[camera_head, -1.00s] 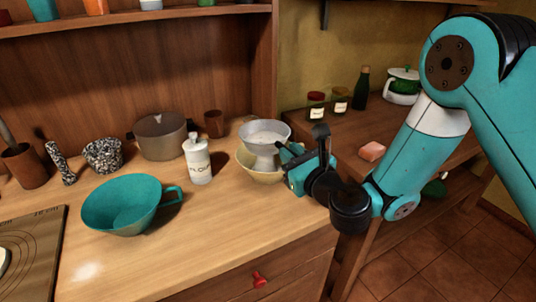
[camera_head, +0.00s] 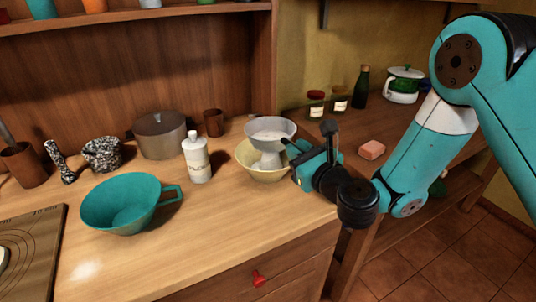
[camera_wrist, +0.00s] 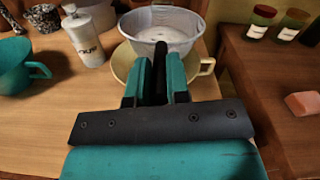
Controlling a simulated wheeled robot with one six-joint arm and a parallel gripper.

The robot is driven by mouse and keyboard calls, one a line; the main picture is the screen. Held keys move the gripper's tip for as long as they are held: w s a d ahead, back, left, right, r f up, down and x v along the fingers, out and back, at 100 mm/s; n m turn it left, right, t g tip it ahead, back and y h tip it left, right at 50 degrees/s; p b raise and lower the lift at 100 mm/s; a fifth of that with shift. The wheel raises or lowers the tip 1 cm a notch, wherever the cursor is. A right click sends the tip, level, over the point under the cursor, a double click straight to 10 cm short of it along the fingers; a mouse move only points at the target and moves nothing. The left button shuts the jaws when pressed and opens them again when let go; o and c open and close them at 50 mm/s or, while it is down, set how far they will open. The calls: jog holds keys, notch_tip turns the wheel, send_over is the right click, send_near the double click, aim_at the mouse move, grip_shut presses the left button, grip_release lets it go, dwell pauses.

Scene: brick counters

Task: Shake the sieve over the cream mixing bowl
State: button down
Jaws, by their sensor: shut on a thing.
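The sieve (camera_head: 270,130) is a pale, see-through round piece with white powder inside. It is above the cream mixing bowl (camera_head: 246,166) on the counter's right end, and a whitish column shows beneath it. In the wrist view the sieve (camera_wrist: 163,22) hides most of the bowl's inside; the bowl's rim and handle (camera_wrist: 207,66) show around it. My gripper (camera_head: 296,153) is at the right of the bowl, shut on the sieve's dark handle (camera_wrist: 160,72), which lies between the fingers (camera_wrist: 160,80). I cannot tell whether the whitish column is falling powder.
A white flour bottle (camera_head: 197,160) stands left of the bowl, with a lidded pot (camera_head: 160,136) and brown cup (camera_head: 213,123) behind. A teal bowl (camera_head: 122,205) is front left. The counter's front middle is clear. A second counter at right holds jars and a pink block (camera_head: 371,149).

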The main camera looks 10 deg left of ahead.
jog(key=shift+w+d, duration=0.1)
jog(key=shift+d, duration=0.1)
dwell(4.9)
jog(key=shift+r, duration=0.15)
jog(key=shift+r+p, duration=1.9)
jog(key=shift+p, duration=0.2)
